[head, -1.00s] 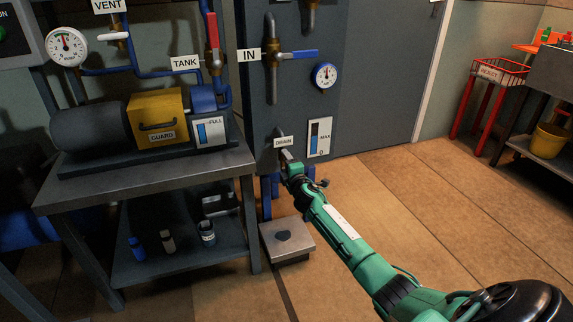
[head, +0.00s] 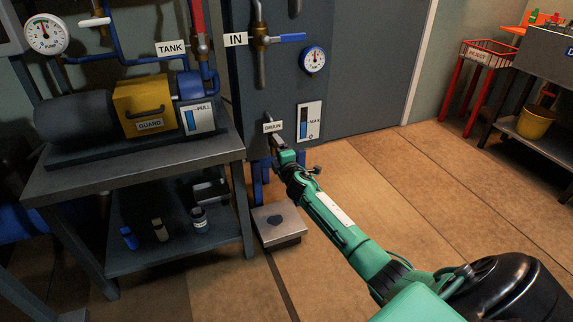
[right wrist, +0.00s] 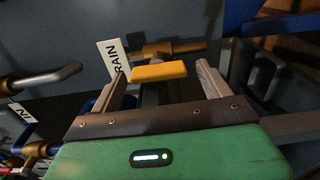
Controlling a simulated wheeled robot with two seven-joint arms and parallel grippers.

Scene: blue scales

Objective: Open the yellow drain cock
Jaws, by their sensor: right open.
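The yellow drain cock handle (right wrist: 158,71) shows in the right wrist view as a short yellow bar on a brass fitting (right wrist: 165,49). The white DRAIN label (right wrist: 113,62) is just left of it. My right gripper (right wrist: 163,80) is open, one finger to each side of the yellow handle, with gaps between them. In the head view my right gripper (head: 277,142) is low on the dark cabinet, just below the DRAIN label (head: 272,127), and hides the cock there. My left gripper is not in view.
A bench (head: 130,168) with a pump and yellow guard (head: 145,105) stands left of the cabinet (head: 345,80). A level gauge (head: 309,122) is right of the label. A low platform (head: 278,225) sits on the floor below.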

